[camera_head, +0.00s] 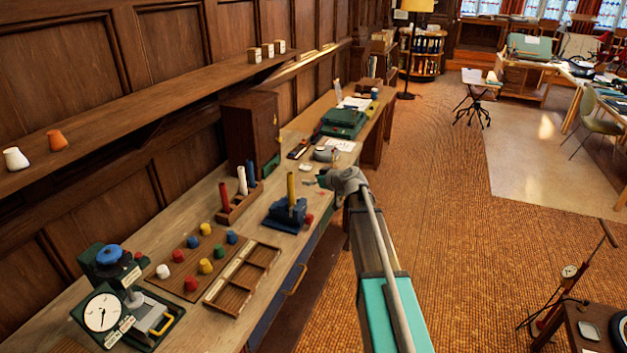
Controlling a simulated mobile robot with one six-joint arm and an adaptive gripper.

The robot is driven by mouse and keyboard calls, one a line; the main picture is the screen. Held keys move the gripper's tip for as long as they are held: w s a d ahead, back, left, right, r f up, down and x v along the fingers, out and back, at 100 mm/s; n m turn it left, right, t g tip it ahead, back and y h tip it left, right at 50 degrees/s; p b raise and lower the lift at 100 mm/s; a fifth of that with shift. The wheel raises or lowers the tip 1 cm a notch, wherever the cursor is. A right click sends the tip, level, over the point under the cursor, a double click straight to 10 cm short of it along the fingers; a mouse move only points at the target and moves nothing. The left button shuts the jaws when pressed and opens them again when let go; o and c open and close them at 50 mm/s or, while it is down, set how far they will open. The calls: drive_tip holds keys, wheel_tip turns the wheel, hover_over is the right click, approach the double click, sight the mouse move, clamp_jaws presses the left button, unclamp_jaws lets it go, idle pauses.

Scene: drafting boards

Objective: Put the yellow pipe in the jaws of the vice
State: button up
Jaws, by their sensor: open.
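The yellow pipe (291,187) stands upright at the blue vice (283,213) on the long bench. Its lower end goes down into the top of the vice and looks to be between the jaws. The jaws are too small to see closely. My gripper (322,181) is at the end of my arm, to the right of the pipe and apart from it. It is small and partly hidden by my wrist, but it is open and nothing shows in it.
A wooden rack (240,207) with red, white and blue pipes stands left of the vice. A peg board (190,284) with coloured knobs and an empty divided tray (243,277) lie nearer. A dial press (130,297) stands at front left. Open floor lies to the right.

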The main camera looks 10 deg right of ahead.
drive_tip(key=s+a+f+m+g+h, duration=0.1)
drive_tip(key=s+a+f+g, duration=0.2)
drive_tip(key=s, duration=0.5)
drive_tip(key=s+a+f+m+g+h, duration=0.1)
drive_tip(key=s+a+f+g, duration=0.2)
drive_tip(key=s, duration=0.5)
drive_tip(key=s+a+f+m+g+h, duration=0.1)
drive_tip(key=s+a+f+g+h, duration=0.2)
drive_tip(key=s, duration=0.5)
drive_tip(key=s+d+f+m+g+h, duration=0.1)
drive_tip(key=s, duration=0.4)
drive_tip(key=s+d+f+m+g+h, duration=0.1)
drive_tip(key=s+d+m, duration=0.1)
drive_tip(key=s, duration=0.4)
drive_tip(key=shift+s+d+f+g, duration=0.3)
drive_tip(key=shift+c, duration=0.2)
